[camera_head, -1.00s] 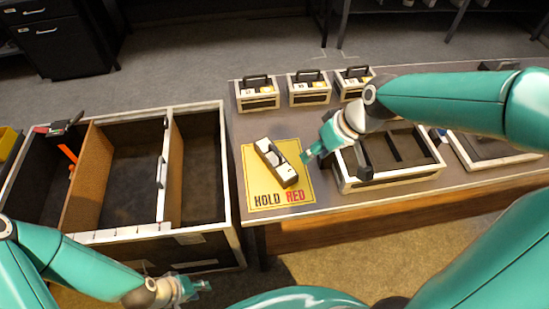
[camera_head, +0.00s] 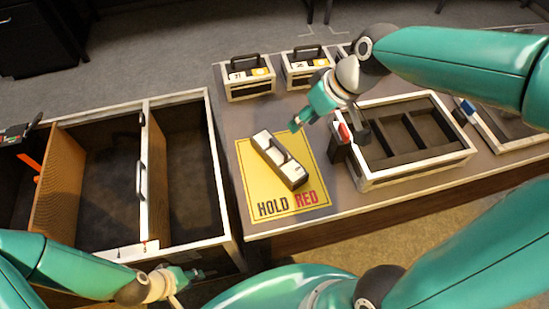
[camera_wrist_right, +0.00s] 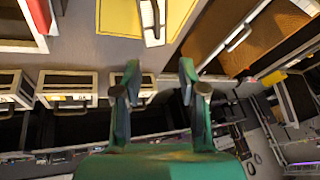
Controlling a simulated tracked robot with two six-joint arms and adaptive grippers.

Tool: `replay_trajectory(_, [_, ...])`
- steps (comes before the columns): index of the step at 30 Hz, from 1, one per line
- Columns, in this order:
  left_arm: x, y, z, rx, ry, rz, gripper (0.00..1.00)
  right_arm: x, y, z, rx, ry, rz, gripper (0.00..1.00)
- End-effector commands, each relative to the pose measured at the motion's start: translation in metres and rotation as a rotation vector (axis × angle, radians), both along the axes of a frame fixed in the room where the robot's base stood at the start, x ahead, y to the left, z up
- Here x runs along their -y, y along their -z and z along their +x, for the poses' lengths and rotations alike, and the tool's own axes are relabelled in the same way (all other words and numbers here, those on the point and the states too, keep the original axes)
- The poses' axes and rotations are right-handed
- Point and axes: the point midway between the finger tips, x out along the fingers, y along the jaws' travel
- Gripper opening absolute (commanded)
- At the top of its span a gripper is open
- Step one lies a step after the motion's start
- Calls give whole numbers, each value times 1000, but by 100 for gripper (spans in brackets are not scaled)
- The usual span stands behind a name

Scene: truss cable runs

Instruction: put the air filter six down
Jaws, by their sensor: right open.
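A white-and-black block with a handle bar (camera_head: 280,160) lies on the yellow HOLD RED mat (camera_head: 262,190) on the table. I cannot read a six on it; it may be the air filter. It also shows at the top of the wrist view (camera_wrist_right: 152,22). My right gripper (camera_head: 328,122) is open and empty, behind and right of the block, apart from it. In the right wrist view its two fingers (camera_wrist_right: 158,80) stand apart with nothing between them. My left gripper (camera_head: 193,273) is low at the left, beside the large bin's front corner; its jaws are too small to judge.
Labelled boxes with black handles (camera_head: 249,88) line the table's back edge. A divided tray (camera_head: 455,160) stands right of the mat, with a red-topped dark piece (camera_head: 342,140) at its left corner. A large open bin with partitions (camera_head: 221,190) stands left of the table.

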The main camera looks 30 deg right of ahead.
Motion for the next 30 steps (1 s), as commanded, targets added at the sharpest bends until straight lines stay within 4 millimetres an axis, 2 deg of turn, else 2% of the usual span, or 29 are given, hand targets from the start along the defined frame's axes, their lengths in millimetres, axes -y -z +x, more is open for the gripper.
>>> replay_trajectory(5, [0, 1, 0, 0, 0, 0, 34, 0, 30, 3, -8, 22, 1, 41])
replay_trajectory(12, [0, 2, 0, 0, 0, 0, 34, -7, 76, 18, -6, 34, 1, 41])
replay_trajectory(16, [0, 2, 0, 0, 0, 0, 34, -11, 91, 24, -3, 36, 0, 41])
replay_trajectory(23, [0, 1, 0, 0, 0, 0, 34, -14, 103, 28, -2, 37, 1, 41])
replay_trajectory(30, [0, -2, 0, 0, 0, 0, 34, -21, 134, 36, -4, 36, 0, 41])
